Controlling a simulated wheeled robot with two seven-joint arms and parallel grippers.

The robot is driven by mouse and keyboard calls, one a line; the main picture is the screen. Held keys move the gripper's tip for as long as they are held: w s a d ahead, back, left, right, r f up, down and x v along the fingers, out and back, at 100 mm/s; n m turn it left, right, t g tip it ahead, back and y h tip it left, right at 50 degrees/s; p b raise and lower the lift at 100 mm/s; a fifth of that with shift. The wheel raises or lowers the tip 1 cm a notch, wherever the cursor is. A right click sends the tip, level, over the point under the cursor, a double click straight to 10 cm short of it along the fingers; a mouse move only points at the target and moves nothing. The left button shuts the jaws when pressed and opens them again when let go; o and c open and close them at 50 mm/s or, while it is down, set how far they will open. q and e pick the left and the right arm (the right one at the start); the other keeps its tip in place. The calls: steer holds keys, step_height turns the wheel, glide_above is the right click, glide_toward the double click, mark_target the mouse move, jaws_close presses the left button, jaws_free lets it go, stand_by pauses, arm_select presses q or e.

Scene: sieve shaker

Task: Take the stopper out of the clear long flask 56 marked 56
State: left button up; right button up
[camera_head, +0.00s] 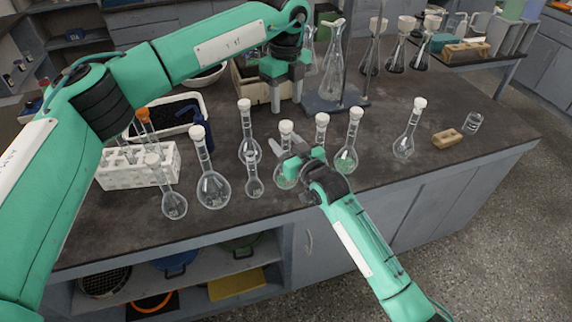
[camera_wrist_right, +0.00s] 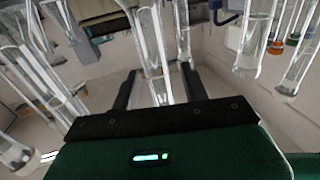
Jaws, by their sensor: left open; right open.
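Several clear long-necked flasks with white stoppers stand on the dark bench; no number is readable, so I cannot tell which is 56. My right gripper (camera_head: 286,143) is open at the neck of the middle flask (camera_head: 284,178), whose white stopper (camera_head: 286,127) is in place above the fingers. In the right wrist view a clear glass neck (camera_wrist_right: 153,50) shows between the spread fingers of this gripper (camera_wrist_right: 160,88); I cannot tell whether they touch it.
Close neighbours are a small flask (camera_head: 254,187), a flask to the left (camera_head: 213,190) and one to the right (camera_head: 346,160). A white rack (camera_head: 138,172) stands left. A wooden block (camera_head: 447,138) and small beaker (camera_head: 473,123) lie right. The bench's front right is clear.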

jaws_close()
